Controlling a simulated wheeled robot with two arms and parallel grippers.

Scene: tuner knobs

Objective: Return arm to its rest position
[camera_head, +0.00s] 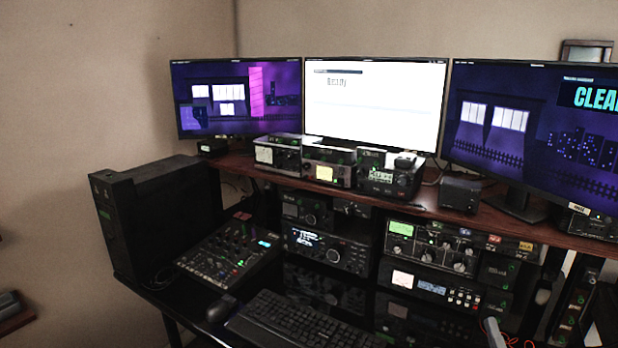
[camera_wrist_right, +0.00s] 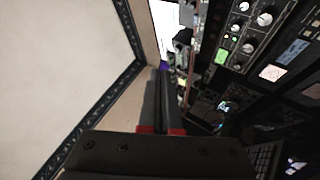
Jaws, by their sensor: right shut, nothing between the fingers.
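My right gripper (camera_wrist_right: 162,88) shows in the right wrist view. Its two dark fingers, with red parts at their base, lie close together with nothing between them. It is clear of the equipment, with a pale wall panel to its left and the radio rack to its right. A radio with several silver knobs and a green display (camera_head: 430,247) sits in the rack under the shelf. It also shows at the upper right of the wrist view (camera_wrist_right: 243,35). In the head view, a dark shape cut off at the lower right edge cannot be told clearly. My left gripper is not in view.
Three monitors stand on the wooden shelf (camera_head: 330,188), the middle one white (camera_head: 372,105). The right monitor (camera_head: 545,130) shows "CLEA", cut off. A black case (camera_head: 150,215), a mixer (camera_head: 230,252), a mouse (camera_head: 221,308) and a keyboard (camera_head: 300,322) crowd the desk below.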

